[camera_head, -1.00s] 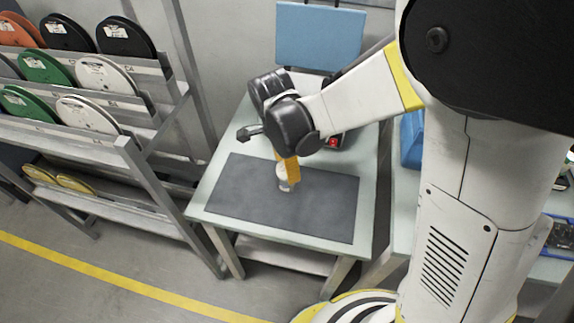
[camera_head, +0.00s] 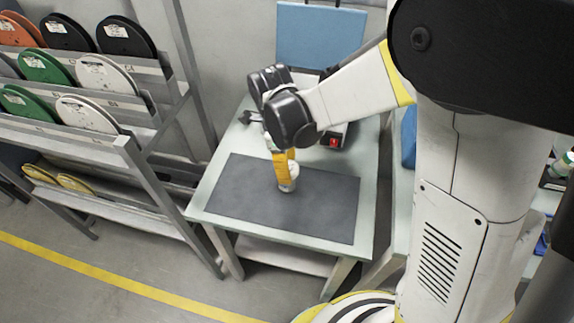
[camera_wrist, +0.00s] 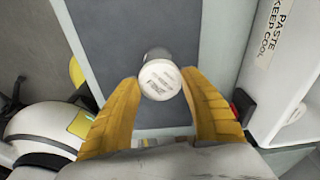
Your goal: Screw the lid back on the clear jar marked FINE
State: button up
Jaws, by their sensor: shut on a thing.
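A round white lid (camera_wrist: 161,80) with small print on top sits between the yellow fingers of my gripper (camera_wrist: 161,78) in the wrist view. The fingertips press on its two sides. A greyish jar body (camera_wrist: 156,53) shows just behind the lid's far edge, so the lid is over the jar. In the head view the jar (camera_head: 288,186) stands upright on the dark mat, under my gripper (camera_head: 285,174). I cannot read the word FINE, and I cannot tell how tightly the lid sits.
The dark mat (camera_head: 240,197) covers much of the pale table and is otherwise clear. A device with a red switch (camera_head: 334,141) stands behind it. A blue panel (camera_head: 318,38) is at the back. A rack of spools (camera_head: 90,108) stands left. The wrist view shows a box marked PASTE KEEP COOL (camera_wrist: 275,48).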

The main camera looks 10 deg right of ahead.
jog(key=m, duration=0.4)
jog(key=shift+c, duration=0.2)
jog(key=o, duration=0.8)
jog(key=shift+c, duration=1.2)
jog(key=shift+r+p, duration=0.85)
jog(key=shift+r, duration=0.4)
jog(key=shift+f, duration=0.1)
